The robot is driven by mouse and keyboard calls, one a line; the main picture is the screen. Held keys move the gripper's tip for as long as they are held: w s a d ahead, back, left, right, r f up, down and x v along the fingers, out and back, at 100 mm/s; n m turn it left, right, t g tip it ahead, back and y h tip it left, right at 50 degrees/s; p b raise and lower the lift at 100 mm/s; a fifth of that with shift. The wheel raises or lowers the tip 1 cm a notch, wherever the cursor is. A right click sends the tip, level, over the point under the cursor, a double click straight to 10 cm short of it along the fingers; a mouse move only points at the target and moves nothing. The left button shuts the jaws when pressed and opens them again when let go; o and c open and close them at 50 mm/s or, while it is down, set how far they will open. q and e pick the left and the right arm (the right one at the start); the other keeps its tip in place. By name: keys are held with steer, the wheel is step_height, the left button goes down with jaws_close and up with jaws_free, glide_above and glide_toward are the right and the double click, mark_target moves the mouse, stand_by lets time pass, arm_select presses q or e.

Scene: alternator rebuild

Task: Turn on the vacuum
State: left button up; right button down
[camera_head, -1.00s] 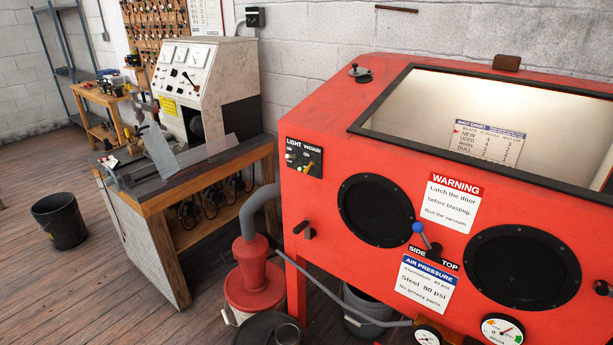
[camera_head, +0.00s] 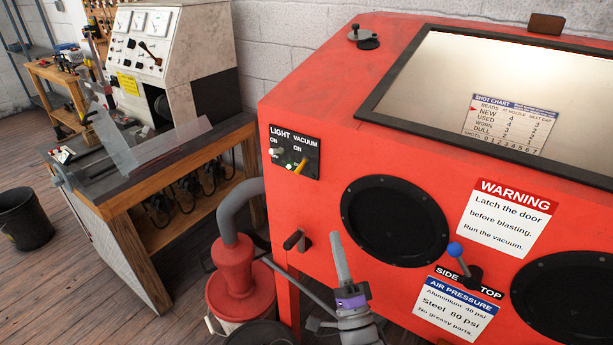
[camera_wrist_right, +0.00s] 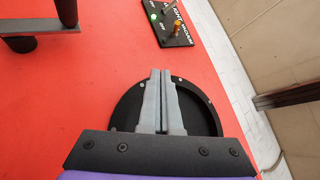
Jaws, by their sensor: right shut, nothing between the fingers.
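The red blast cabinet (camera_head: 330,110) carries a black switch panel (camera_head: 309,146) marked LIGHT and VACUUM. The vacuum switch (camera_head: 301,166) is an orange-yellow lever on the panel's right. A paler light switch (camera_head: 278,152) is on its left, with a small green dot between them. In the right wrist view the panel (camera_wrist_right: 183,37) is at the top, with the orange lever (camera_wrist_right: 175,29) on it. My right gripper (camera_head: 338,240) is shut and empty, below and right of the panel and apart from it. In the wrist view its fingertips (camera_wrist_right: 160,72) overlap a round black glove port. My left gripper is not in view.
A black handle (camera_head: 294,240) sticks out below the panel. The glove port (camera_head: 394,220) and a blue-knobbed lever (camera_head: 455,249) are to the right. A grey hose (camera_head: 234,205) joins a red collector (camera_head: 233,268) at the lower left. Space before the panel looks clear.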

mark_target(306, 163)
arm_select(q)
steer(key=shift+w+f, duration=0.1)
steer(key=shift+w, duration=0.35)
arm_select(e)
steer(key=shift+s+a+r+m+t+y, duration=0.3)
steer(key=shift+m+t, duration=0.1)
steer(key=shift+t, duration=0.1)
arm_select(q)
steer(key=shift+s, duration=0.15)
